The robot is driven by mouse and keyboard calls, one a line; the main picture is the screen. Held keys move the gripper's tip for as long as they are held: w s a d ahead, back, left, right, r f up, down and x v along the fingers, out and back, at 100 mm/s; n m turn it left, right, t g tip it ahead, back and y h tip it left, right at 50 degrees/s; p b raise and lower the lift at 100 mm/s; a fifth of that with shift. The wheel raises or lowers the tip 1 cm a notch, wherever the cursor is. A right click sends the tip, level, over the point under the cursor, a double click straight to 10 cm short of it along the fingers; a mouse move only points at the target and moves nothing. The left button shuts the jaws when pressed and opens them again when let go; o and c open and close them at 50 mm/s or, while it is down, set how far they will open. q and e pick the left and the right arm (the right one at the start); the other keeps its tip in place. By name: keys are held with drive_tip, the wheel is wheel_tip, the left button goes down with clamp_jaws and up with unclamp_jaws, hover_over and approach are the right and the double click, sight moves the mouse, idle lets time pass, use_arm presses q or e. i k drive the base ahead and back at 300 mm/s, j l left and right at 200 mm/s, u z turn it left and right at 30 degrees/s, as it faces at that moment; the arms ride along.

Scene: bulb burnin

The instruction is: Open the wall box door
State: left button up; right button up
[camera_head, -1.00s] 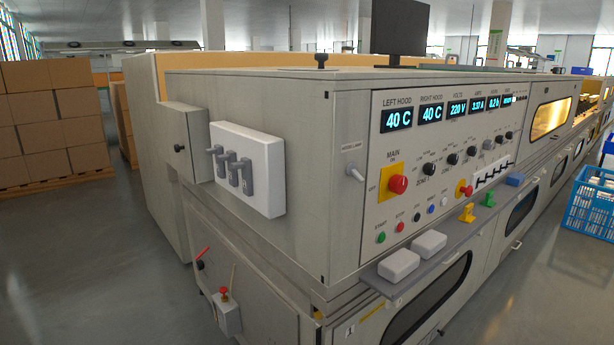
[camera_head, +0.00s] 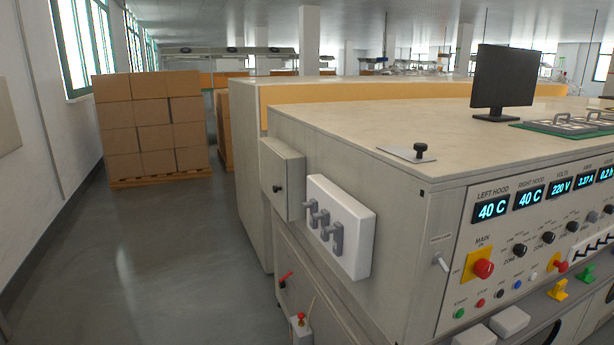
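The wall box (camera_head: 283,179) is a grey-beige box on the left end face of the large machine. Its door looks closed, with a small dark knob (camera_head: 277,188) on the face. Just right of it on the same face is a white panel (camera_head: 352,238) with several grey levers (camera_head: 324,222). Neither of my grippers shows in the head view.
The machine's top (camera_head: 400,125) carries a black monitor (camera_head: 503,80) and a dark knob on a plate (camera_head: 420,150). Stacked cartons (camera_head: 150,125) stand on a pallet at the back left. The grey floor (camera_head: 150,260) left of the machine is clear.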

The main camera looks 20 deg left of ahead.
sight(274, 165)
drive_tip(key=i+j, duration=0.15)
drive_tip(key=j, duration=0.2)
drive_tip(key=i+j, duration=0.1)
drive_tip(key=j, duration=0.25)
drive_tip(key=i+j, duration=0.15)
drive_tip(key=j, duration=0.2)
drive_tip(key=i+j, duration=0.1)
drive_tip(key=j, duration=0.25)
drive_tip(key=i+j, duration=0.15)
drive_tip(key=j, duration=0.2)
drive_tip(key=i+j, duration=0.1)
drive_tip(key=j, duration=0.3)
drive_tip(key=i+j, duration=0.15)
drive_tip(key=j, duration=0.2)
